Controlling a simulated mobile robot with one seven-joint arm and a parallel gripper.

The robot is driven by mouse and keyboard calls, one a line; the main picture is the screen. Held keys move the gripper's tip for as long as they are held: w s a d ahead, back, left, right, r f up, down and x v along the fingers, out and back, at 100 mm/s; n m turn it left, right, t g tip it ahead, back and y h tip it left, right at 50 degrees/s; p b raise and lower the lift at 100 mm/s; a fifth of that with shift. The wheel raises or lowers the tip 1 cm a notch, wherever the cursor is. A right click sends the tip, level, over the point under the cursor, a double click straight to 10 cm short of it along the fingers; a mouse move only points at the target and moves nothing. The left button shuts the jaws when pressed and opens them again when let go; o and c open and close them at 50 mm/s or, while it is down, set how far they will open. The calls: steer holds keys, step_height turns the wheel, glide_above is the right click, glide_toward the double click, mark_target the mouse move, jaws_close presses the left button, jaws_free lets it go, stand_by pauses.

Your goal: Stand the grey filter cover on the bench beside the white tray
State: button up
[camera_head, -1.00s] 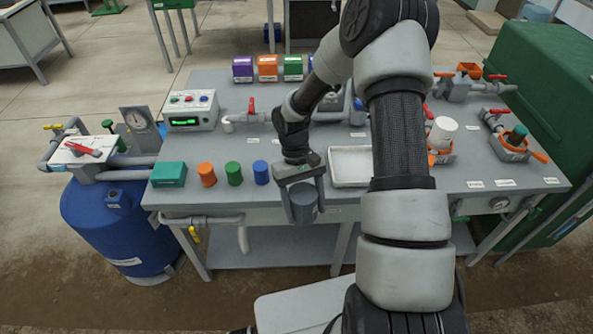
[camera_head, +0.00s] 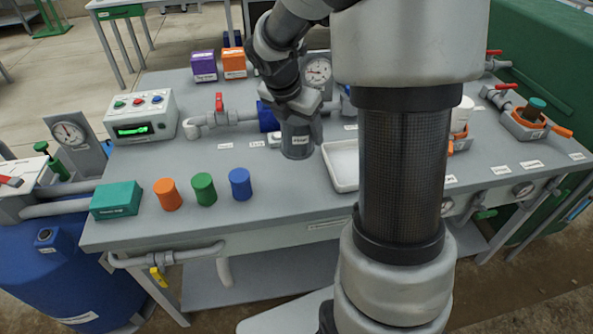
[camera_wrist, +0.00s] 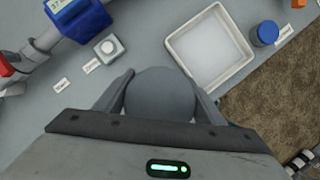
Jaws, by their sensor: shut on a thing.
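The grey filter cover (camera_head: 296,141) is a grey cylinder held upright between the fingers of my gripper (camera_head: 299,125). In the head view it is over the grey bench, just left of the white tray (camera_head: 341,169); I cannot tell whether its base touches the bench. In the wrist view the round grey top of the cover (camera_wrist: 158,95) sits between the two fingers of my gripper (camera_wrist: 160,92), shut on it. The white tray (camera_wrist: 172,40) lies up and to the right there, empty and apart from the cover. My arm hides the tray's right part in the head view.
Blue (camera_head: 240,184), green (camera_head: 203,189) and orange (camera_head: 167,194) cylinders and a teal box (camera_head: 116,200) stand along the bench's front left. A pipe with a red-handled valve (camera_head: 219,103) and a blue part (camera_head: 267,116) lie behind the cover. Bare bench lies left of it.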

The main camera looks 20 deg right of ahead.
step_height(320, 180, down, 9)
steer(key=b, duration=0.3)
steer(key=shift+f, duration=0.15)
steer(key=shift+f+b, duration=0.2)
steer(key=shift+b, duration=0.15)
steer(key=o, duration=1.2)
steer(key=shift+c, duration=0.2)
steer(key=shift+r, duration=0.15)
